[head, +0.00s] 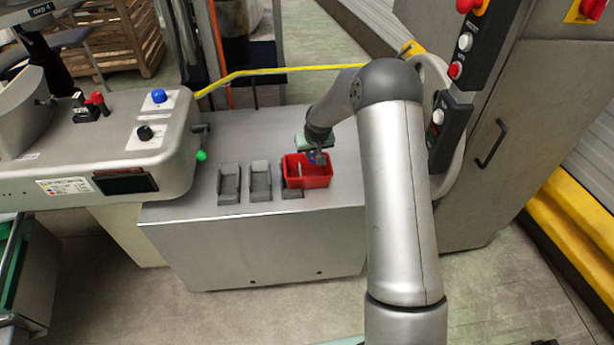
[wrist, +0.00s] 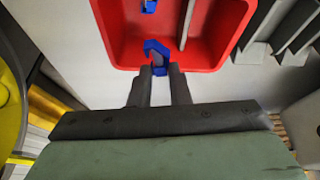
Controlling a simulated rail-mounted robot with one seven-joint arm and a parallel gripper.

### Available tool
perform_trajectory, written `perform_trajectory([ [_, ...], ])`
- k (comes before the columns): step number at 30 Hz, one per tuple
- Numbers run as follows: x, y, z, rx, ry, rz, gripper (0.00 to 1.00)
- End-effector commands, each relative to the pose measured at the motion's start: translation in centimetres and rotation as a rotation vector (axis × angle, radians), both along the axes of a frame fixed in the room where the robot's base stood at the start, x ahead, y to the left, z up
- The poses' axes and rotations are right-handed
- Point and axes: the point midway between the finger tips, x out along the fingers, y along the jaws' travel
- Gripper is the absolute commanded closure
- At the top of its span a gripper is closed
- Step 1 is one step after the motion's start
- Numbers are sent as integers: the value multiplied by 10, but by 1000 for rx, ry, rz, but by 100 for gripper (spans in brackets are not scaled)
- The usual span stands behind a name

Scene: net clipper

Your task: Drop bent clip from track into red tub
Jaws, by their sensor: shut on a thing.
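The red tub (head: 321,181) stands on the grey metal cabinet top in the head view. It fills the upper part of the wrist view (wrist: 222,58). My gripper (wrist: 160,72) is shut on a blue clip (wrist: 153,46), which looks bent or angular. The gripper holds it over the tub's near wall, in front of the red floor. Its height above the floor is hard to tell. Another blue piece (wrist: 149,6) shows inside the tub at the top edge of the wrist view. In the head view my gripper (head: 316,157) is small and partly hidden. I cannot make out the track.
Grey holders stand left of the tub, one at the far left (head: 229,184) and one in the middle (head: 260,181). A thin grey bar (wrist: 187,25) crosses the tub. A control console (head: 100,150) with a green knob is at left; a tall grey cabinet (head: 490,150) is at right.

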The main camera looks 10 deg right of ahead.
Motion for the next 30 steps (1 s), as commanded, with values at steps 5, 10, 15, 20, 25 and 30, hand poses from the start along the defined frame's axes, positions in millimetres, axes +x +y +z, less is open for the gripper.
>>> perform_trajectory([
  [5,0,0,-17,0,-1,0,100],
  [10,0,0,-18,0,-1,0,100],
  [15,0,0,-18,0,-1,0,70],
  [20,0,0,-18,0,-1,0,58],
  [25,0,0,-18,0,-1,0,58],
  [30,-5,-1,-4,0,-4,0,58],
])
